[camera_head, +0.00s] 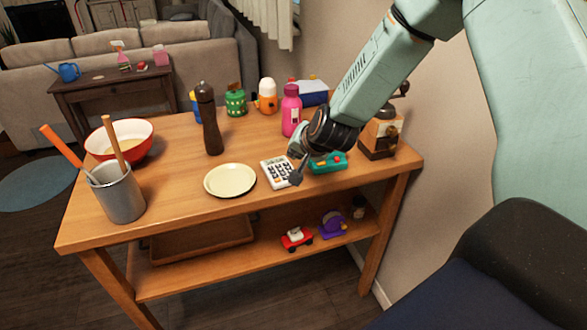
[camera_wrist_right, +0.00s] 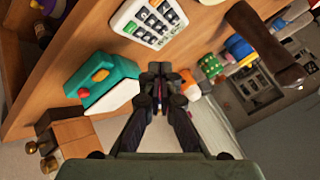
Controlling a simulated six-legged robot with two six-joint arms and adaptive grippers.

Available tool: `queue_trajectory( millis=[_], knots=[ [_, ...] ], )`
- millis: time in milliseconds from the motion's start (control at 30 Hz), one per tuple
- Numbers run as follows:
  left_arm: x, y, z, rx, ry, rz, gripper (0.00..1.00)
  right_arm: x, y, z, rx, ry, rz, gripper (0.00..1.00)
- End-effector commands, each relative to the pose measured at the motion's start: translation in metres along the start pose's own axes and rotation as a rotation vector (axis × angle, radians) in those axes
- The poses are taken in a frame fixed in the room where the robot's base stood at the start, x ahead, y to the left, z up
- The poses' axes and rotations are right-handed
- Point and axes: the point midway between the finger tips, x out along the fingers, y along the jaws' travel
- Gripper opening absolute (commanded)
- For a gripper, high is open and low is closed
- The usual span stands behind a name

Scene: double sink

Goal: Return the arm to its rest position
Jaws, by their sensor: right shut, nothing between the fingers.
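My right arm reaches in from the upper right in the head view. Its gripper (camera_head: 297,172) is low over the right part of the wooden table (camera_head: 185,215), beside a white calculator (camera_head: 275,172) and a green device with a red part (camera_head: 328,163). In the right wrist view the gripper (camera_wrist_right: 160,70) has its fingertips together with nothing between them. The calculator (camera_wrist_right: 147,20) and the green device (camera_wrist_right: 105,80) lie ahead of and beside the fingers there. I cannot tell how high the fingertips are above the tabletop. My left gripper does not show.
A pink bottle (camera_head: 291,112), a coffee grinder (camera_head: 380,135) and a blue box (camera_head: 311,92) stand close around my right arm. A pepper mill (camera_head: 208,120), a cream plate (camera_head: 230,180), a bowl (camera_head: 133,130) and a utensil cup (camera_head: 118,195) are further left. A wall is at right.

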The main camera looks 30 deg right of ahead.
Motion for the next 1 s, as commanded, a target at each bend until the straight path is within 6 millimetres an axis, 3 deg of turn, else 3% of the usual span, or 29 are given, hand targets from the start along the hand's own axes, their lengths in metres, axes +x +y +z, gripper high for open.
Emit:
queue_trajectory(
  millis=[133,733,867,1000],
  knots=[
    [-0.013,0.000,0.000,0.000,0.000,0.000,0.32,-0.009,-0.007,-0.007,0.000,0.000,0.000,0.00],
    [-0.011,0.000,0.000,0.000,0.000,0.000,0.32,-0.009,-0.006,-0.007,-0.045,0.017,-0.006,0.00],
    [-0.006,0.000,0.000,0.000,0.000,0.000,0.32,-0.015,0.011,0.043,-0.198,-0.035,0.009,0.00],
    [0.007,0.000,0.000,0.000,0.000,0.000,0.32,-0.014,0.055,0.122,-0.373,-0.147,0.057,0.00]
  ],
)
